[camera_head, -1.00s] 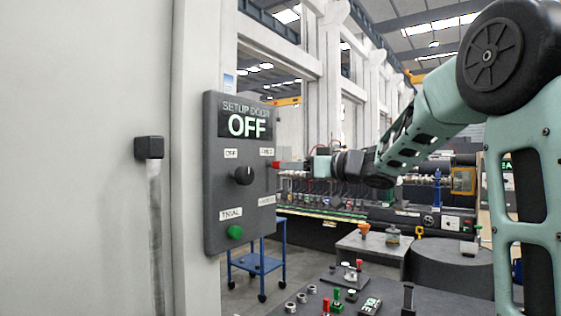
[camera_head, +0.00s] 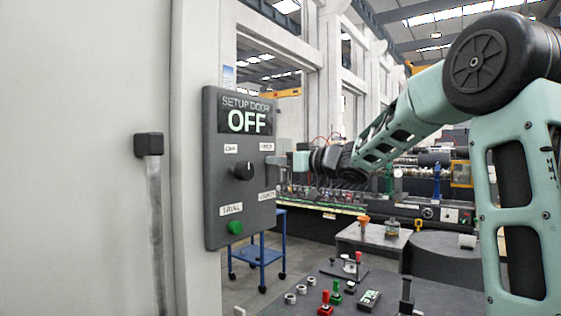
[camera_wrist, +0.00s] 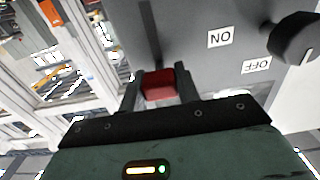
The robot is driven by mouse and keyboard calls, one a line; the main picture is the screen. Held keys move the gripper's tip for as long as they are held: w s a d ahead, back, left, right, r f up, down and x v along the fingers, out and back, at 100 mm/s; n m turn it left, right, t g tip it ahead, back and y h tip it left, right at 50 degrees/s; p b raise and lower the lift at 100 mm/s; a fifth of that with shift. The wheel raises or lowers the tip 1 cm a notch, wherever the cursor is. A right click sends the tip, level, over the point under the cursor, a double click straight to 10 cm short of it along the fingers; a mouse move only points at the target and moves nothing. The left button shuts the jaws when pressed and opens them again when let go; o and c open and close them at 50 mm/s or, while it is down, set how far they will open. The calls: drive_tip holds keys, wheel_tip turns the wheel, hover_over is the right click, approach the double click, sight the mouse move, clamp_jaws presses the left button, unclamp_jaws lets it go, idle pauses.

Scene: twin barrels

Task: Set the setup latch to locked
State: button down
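The setup door panel (camera_head: 240,215) shows OFF on its screen in the head view. The setup latch handle, a red block (camera_wrist: 158,85), sits at one end of a dark slot (camera_wrist: 150,30) in the wrist view. In the head view it is hidden at my gripper, by the panel's upper right edge. My gripper (camera_head: 277,164) is at the panel, level with the knob. Its fingers (camera_wrist: 160,86) stand on either side of the red block in the wrist view, very close to it. Whether they press on it cannot be told.
A black knob (camera_head: 244,172) and a green button (camera_head: 235,227) stick out of the panel. The wrist view shows the knob (camera_wrist: 295,38) beside ON and OFF labels. A blue trolley (camera_head: 258,255) and a dark table (camera_head: 330,305) with small parts stand below.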

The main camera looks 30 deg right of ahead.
sight(267, 183)
wheel_tip(267, 183, down, 7)
drive_tip(key=b, duration=0.3)
drive_tip(key=shift+r, duration=0.2)
drive_tip(key=c, duration=1)
unclamp_jaws()
drive_tip(key=shift+f, duration=0.1)
drive_tip(key=b+v, duration=0.3)
drive_tip(key=v, duration=1.4)
drive_tip(key=shift+s+b, duration=0.2)
drive_tip(key=shift+b, duration=0.1)
